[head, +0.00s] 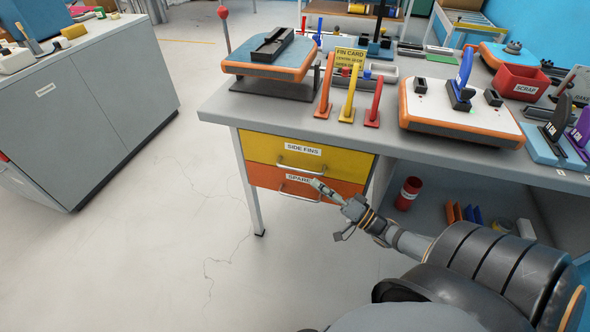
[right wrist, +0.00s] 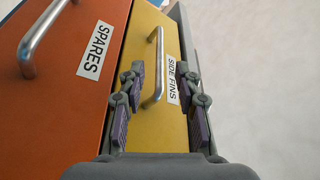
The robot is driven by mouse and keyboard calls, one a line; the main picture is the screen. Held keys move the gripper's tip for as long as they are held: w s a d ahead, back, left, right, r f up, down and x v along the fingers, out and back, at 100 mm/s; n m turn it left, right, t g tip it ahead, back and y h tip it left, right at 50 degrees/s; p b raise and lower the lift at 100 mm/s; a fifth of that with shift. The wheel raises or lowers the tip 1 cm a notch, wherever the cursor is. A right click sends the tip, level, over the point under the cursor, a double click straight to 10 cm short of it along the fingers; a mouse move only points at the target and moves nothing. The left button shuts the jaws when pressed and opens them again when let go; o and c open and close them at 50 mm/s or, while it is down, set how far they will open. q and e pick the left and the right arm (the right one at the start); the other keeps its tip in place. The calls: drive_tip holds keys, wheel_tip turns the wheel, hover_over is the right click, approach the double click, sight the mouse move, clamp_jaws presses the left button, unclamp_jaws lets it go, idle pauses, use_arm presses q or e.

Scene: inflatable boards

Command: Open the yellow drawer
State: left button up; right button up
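The yellow drawer (head: 262,150) is labelled SIDE FINS and looks shut under the left end of the grey workbench. Its silver bar handle (head: 301,171) runs across the front. In the right wrist view the yellow drawer (right wrist: 150,126) appears turned sideways, with its handle (right wrist: 159,65) between the two open fingers. My right gripper (head: 318,187) is in front of the drawers, just below the yellow handle in the picture. Its fingers (right wrist: 162,85) are apart and not closed on the handle; the exact depth gap is unclear. My left gripper is out of view.
An orange drawer (head: 262,178) labelled SPARES, with its own handle (head: 299,190), sits directly below. The workbench top (head: 216,104) carries boards, coloured fins and a red SCRAP bin (head: 521,82). A grey cabinet (head: 85,105) stands left; the floor between is clear.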

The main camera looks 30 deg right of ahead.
sight(295, 170)
drive_tip(key=b+x, duration=0.2)
drive_tip(key=x, duration=0.6)
drive_tip(key=shift+w+f, duration=0.1)
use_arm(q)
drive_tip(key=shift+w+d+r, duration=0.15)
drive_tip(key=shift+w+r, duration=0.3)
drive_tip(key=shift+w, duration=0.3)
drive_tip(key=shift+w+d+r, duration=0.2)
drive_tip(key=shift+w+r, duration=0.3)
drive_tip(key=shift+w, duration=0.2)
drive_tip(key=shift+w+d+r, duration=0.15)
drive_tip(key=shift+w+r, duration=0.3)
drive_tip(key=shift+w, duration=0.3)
use_arm(e)
drive_tip(key=shift+w+a, duration=0.25)
drive_tip(key=shift+w, duration=0.3)
clamp_jaws()
